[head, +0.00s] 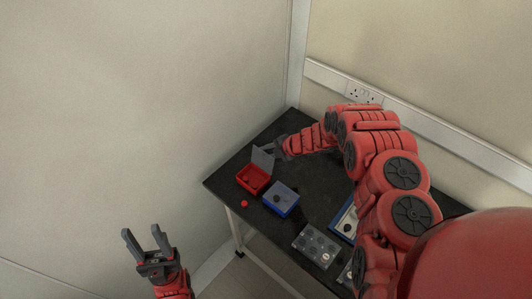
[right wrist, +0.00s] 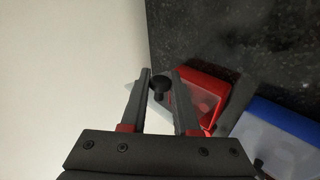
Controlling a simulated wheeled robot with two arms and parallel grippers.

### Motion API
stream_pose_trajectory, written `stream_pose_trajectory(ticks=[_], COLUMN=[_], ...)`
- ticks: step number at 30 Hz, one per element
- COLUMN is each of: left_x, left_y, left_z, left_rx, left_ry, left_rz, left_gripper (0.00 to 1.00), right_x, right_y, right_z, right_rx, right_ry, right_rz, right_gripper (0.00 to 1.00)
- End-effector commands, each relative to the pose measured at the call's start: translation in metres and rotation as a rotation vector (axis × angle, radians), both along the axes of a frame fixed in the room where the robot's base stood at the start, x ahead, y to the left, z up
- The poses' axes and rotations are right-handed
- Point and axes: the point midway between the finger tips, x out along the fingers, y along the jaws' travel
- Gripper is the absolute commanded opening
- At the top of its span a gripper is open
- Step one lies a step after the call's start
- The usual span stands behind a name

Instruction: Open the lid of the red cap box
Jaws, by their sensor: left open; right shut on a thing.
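The red cap box (head: 253,183) sits near the left corner of the dark table. Its grey see-through lid (head: 263,159) is swung up and stands roughly upright over the box's far side. A dark item shows inside the box. My right gripper (head: 277,149) is at the raised lid. In the right wrist view, its fingers (right wrist: 161,74) are shut on the lid's black knob (right wrist: 158,89), with the red box (right wrist: 208,88) just to the right. My left gripper (head: 147,236) is open and empty, off the table at the lower left.
A blue box (head: 281,198) with a closed see-through lid and dark knob stands beside the red box. A small red cap (head: 244,203) lies near the table's front edge. A grey tray (head: 315,246) and a blue-edged tray (head: 345,221) lie further right, partly behind my right arm.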

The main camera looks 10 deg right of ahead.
Motion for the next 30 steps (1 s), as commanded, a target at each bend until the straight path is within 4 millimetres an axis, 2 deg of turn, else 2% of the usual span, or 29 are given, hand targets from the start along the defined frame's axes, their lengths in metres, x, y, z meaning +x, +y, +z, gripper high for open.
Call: stream_pose_trajectory(ticks=[14, 15, 19, 30], left_x=[0.0001, 0.0001, 0.0000, 0.0000], left_y=[0.0000, 0.0000, 0.0000, 0.0000], left_z=[-0.0026, -0.0025, -0.0026, 0.0016], left_rx=[0.000, 0.000, 0.000, 0.000], left_ry=[0.000, 0.000, 0.000, 0.000], left_rz=[0.000, 0.000, 0.000, 0.000], left_gripper=[0.50, 0.50, 0.50, 0.50], right_x=[0.0019, 0.0020, 0.0012, -0.0010], right_y=[-0.0018, -0.0017, -0.0013, -0.0025], right_z=[0.0031, 0.0032, 0.0023, 0.0043], right_rx=[0.010, 0.010, 0.009, 0.010], right_ry=[0.004, 0.004, 0.006, 0.009], right_rz=[-0.004, -0.004, -0.003, -0.003], right_gripper=[0.00, 0.34, 0.58, 0.59])
